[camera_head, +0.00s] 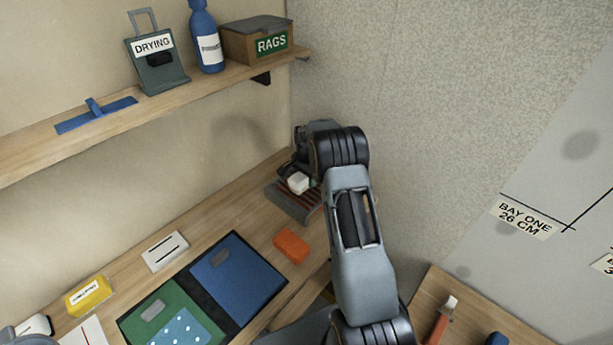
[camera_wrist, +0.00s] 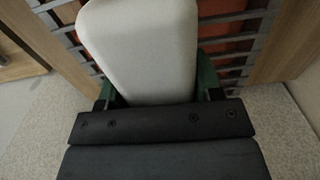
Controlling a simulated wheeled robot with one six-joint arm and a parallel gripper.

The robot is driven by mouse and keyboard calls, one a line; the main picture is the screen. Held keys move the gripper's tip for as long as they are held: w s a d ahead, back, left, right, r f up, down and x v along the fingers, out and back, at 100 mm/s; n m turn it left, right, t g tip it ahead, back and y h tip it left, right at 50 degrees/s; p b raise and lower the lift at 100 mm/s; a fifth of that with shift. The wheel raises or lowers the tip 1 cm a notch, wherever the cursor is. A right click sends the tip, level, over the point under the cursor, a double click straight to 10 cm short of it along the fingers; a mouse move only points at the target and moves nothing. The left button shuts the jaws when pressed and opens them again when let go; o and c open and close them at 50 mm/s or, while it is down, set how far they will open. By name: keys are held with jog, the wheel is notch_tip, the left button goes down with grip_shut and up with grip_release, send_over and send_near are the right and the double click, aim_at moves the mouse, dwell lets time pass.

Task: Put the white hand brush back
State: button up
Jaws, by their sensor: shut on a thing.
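The white hand brush (camera_wrist: 142,45) fills the upper middle of the wrist view, between green fingers. My gripper (camera_wrist: 150,95) is shut on it. In the head view the white brush (camera_head: 298,182) shows small at the end of my arm, over or on a dark slatted rack (camera_head: 291,202) at the far right end of the bench. The rack's grey bars and a reddish-brown surface (camera_wrist: 235,28) lie behind the brush in the wrist view. I cannot tell whether the brush touches the rack. My arm hides part of the rack and the bench corner.
An orange block (camera_head: 291,246) lies near the rack. The wall is close on the right. A shelf (camera_head: 200,85) holds a drying stand, a bottle and a rags box.

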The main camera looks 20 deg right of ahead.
jog(key=shift+f+b, duration=0.3)
jog(key=shift+f, duration=0.05)
jog(key=o, duration=0.9)
jog(key=shift+o, duration=0.2)
jog(key=shift+r, duration=0.15)
